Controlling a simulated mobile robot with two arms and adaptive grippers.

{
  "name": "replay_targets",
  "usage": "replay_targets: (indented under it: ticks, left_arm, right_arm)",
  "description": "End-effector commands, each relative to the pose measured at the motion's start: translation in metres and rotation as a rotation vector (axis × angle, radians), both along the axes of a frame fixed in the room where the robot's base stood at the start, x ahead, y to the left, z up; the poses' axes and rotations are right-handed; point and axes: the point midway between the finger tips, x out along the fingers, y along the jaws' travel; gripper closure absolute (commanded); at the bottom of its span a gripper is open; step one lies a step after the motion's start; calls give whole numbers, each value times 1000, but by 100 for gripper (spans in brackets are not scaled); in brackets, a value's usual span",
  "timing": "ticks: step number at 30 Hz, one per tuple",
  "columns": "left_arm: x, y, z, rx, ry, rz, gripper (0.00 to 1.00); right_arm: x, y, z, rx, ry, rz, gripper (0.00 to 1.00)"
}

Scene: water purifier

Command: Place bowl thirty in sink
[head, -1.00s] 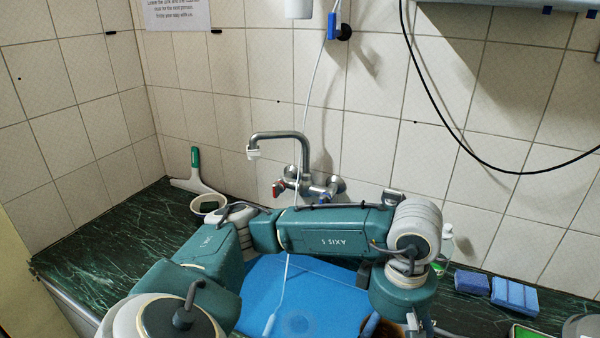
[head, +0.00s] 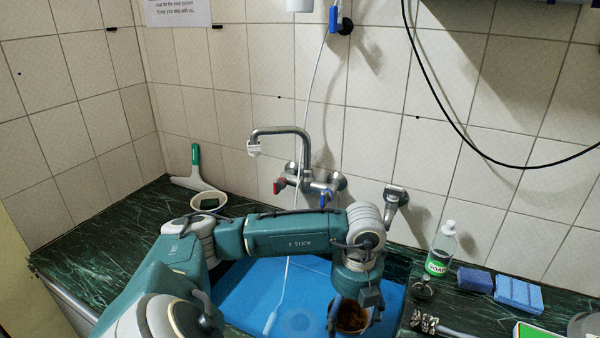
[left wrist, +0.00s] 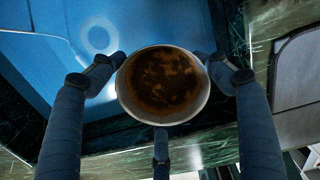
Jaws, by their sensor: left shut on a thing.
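My left gripper (head: 345,312) is shut on a bowl (head: 353,318) with a pale rim and a brown, stained inside. In the left wrist view the bowl (left wrist: 162,84) sits upright between the gripper's fingers (left wrist: 160,95), its open top facing the camera. The blue sink (head: 245,285) lies under my left arm in the head view, and the bowl shows against its front right part. In the left wrist view the sink (left wrist: 50,70) is at the upper left, and the bowl overlaps its corner and the dark rim. My right gripper is not in view.
A tap (head: 285,135) rises behind the sink. A soap bottle (head: 441,252), blue sponges (head: 518,293) and metal fittings (head: 425,322) stand on the right counter. A white-rimmed container (head: 208,202) and a squeegee (head: 194,170) are at the back left.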

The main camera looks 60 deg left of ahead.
Motion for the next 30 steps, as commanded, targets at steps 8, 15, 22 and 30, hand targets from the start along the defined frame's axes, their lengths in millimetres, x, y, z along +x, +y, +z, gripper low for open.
replay_targets:
  ticks: [8,15,22,30]
  left_arm:
    - [-1,15,-14,2,0,222,52]
    - [-3,14,-69,1,6,227,52]
    - [-2,14,-129,1,4,226,52]
    - [-1,14,-165,1,0,225,52]
  right_arm:
    - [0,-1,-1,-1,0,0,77]
    - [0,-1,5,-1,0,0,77]
    - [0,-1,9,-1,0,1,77]
    - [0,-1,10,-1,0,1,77]
